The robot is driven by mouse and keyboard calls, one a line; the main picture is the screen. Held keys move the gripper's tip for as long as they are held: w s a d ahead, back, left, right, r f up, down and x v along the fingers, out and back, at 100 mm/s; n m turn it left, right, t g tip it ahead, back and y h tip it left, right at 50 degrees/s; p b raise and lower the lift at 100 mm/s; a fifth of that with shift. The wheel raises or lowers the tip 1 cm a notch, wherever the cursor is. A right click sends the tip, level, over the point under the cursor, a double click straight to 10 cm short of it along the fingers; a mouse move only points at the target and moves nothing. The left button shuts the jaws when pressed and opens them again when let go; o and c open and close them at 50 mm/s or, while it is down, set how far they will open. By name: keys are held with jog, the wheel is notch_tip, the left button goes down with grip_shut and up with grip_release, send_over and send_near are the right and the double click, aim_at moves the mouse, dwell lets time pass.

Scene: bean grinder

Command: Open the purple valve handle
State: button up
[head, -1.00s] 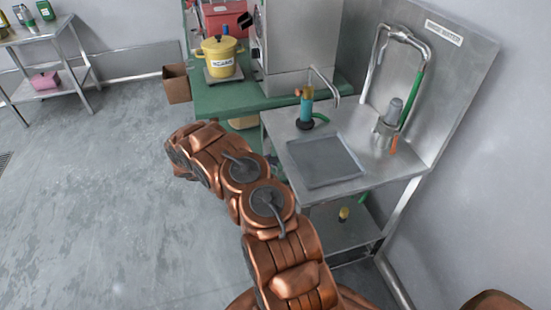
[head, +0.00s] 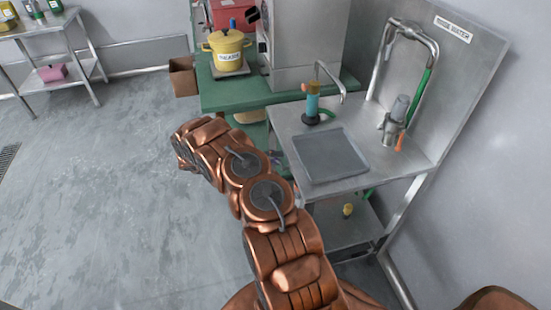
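I cannot make out a purple valve handle in the head view. My copper-coloured arm crosses the lower middle, from the bottom edge up to the left beside the green table. The fingers of my gripper do not show, so I cannot see their state or anything between them.
A steel sink stand (head: 414,157) with a grey basin cover (head: 329,157), a teal bottle-like fixture (head: 312,103) and a green-sleeved tap (head: 424,92) stands at right. A green table (head: 232,100) bears a yellow pot (head: 226,51) and a metal machine (head: 305,45). Open floor (head: 90,200) lies left.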

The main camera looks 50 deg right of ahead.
jog(key=shift+o, duration=0.5)
jog(key=shift+a, duration=0.1)
jog(key=v, duration=1.1)
jog(key=shift+w+a, duration=0.3)
jog(key=shift+r, duration=0.25)
